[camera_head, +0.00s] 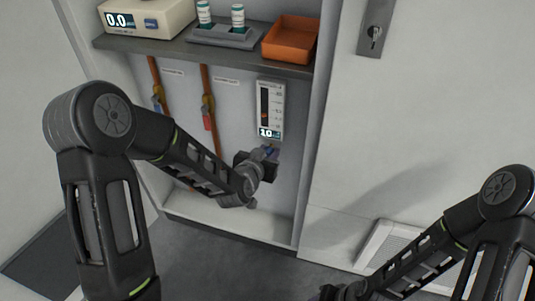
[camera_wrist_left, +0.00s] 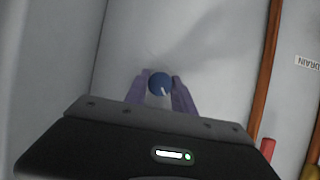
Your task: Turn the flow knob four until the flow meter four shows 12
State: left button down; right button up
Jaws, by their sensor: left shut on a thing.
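The flow meter (camera_head: 270,108) is a pale upright gauge on the cabinet's back wall, and its lower display seems to read 10, in small blurred digits. The blue flow knob (camera_wrist_left: 159,83) sits just below it and has a white mark on its face. My left gripper (camera_wrist_left: 160,92) is shut on the knob, one finger on each side of it. In the head view the left gripper (camera_head: 268,155) hides most of the knob. My right arm is at the lower right, and its gripper (camera_head: 328,293) is only partly in view at the bottom edge.
Two brown pipes with a blue valve handle (camera_head: 157,104) and a red one (camera_head: 208,120) run down left of the meter. The shelf (camera_head: 180,50) above carries a scale (camera_head: 148,17), a vial rack (camera_head: 225,37) and an orange tray (camera_head: 291,40). A cabinet side wall stands close right.

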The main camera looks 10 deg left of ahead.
aim_at(268, 154)
pick_arm(q)
jog(key=shift+d+m+y, duration=0.15)
jog(key=shift+m+y, duration=0.65)
jog(key=shift+m, duration=0.2)
jog(key=c, duration=1.1)
grip_release()
jog(key=p+v, duration=0.1)
jog(key=v, duration=0.5)
jog(key=shift+s+r+p, duration=0.2)
jog(key=shift+s+p, duration=0.15)
jog(key=shift+p, duration=0.05)
jog(key=shift+s+r, duration=0.15)
jog(key=shift+s, duration=0.35)
